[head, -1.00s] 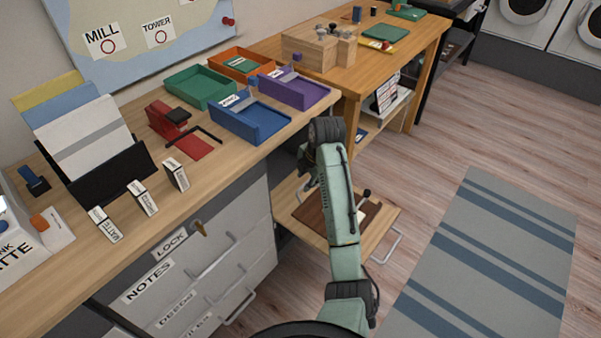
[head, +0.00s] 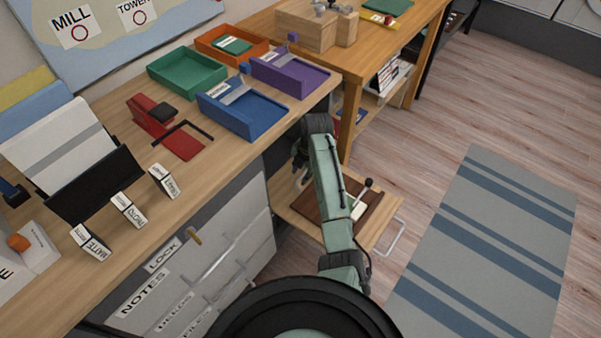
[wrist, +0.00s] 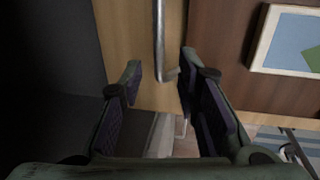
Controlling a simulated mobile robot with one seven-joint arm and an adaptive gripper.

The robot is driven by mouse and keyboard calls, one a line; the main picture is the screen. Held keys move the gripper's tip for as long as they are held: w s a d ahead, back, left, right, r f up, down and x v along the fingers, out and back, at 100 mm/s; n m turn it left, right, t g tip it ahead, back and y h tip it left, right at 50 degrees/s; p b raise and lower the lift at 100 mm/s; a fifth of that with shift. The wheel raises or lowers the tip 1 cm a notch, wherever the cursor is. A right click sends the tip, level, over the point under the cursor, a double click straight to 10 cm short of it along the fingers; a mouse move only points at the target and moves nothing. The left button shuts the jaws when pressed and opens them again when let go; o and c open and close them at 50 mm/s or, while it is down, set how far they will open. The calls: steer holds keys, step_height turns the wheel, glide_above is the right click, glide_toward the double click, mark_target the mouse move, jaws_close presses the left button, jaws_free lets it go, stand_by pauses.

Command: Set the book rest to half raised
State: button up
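The book rest looks to be the dark brown board (head: 359,225) on a light wooden pull-out shelf (head: 383,228) below the desk. It appears to lie flat or nearly so; its exact angle is unclear. A lever with a black knob (head: 369,183) stands at its right side. In the wrist view the brown board (wrist: 225,50) is at the right, with a white-edged blue and green picture (wrist: 285,42) on it. My gripper (wrist: 158,75) is open over the shelf's wood, left of the board. A metal rod (wrist: 160,35) shows just beyond and between the fingertips. Contact cannot be told.
The desk edge and grey drawers (head: 200,270) stand left of my arm. The desk holds a blue tray (head: 245,112) and small labelled boxes (head: 128,210). A wooden bench (head: 357,75) stands behind. Floor with a striped rug (head: 490,240) is clear at the right.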

steer(key=shift+x, duration=0.95)
jaws_close()
